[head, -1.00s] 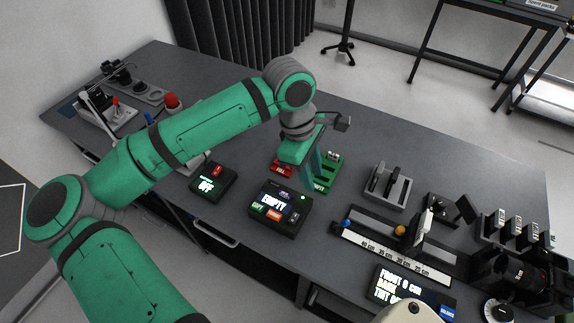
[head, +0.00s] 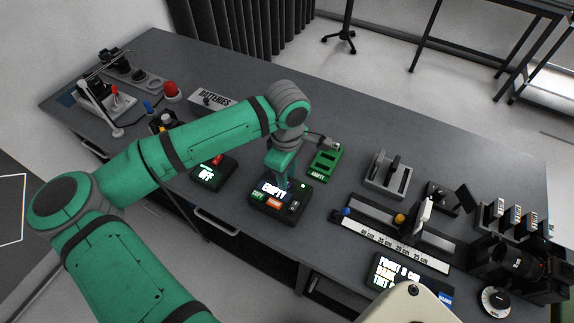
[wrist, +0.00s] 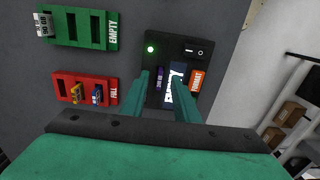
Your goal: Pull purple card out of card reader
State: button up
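The card reader (head: 262,207) is a black box on the table, with a lit screen reading EMPTY. In the wrist view the reader (wrist: 185,44) shows a green light and an orange button. The purple card (wrist: 160,78) stands in it as a small purple strip between my fingertips. My gripper (head: 279,184) points down over the reader's back part. In the wrist view my gripper (wrist: 163,80) has its fingers apart, one on either side of the card. I cannot tell whether a finger touches it. In the head view the gripper hides the card.
A green EMPTY holder (head: 326,163) lies behind the reader. A red FULL holder (wrist: 85,80) with yellow and blue cards shows in the wrist view. A black OFF box (head: 225,177) is left of the reader, and a ruler track (head: 385,242) is to its right.

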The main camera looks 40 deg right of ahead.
jog(key=shift+f, duration=0.85)
grip_shut()
jog(key=shift+r, duration=0.1)
jog(key=shift+r, duration=2.4)
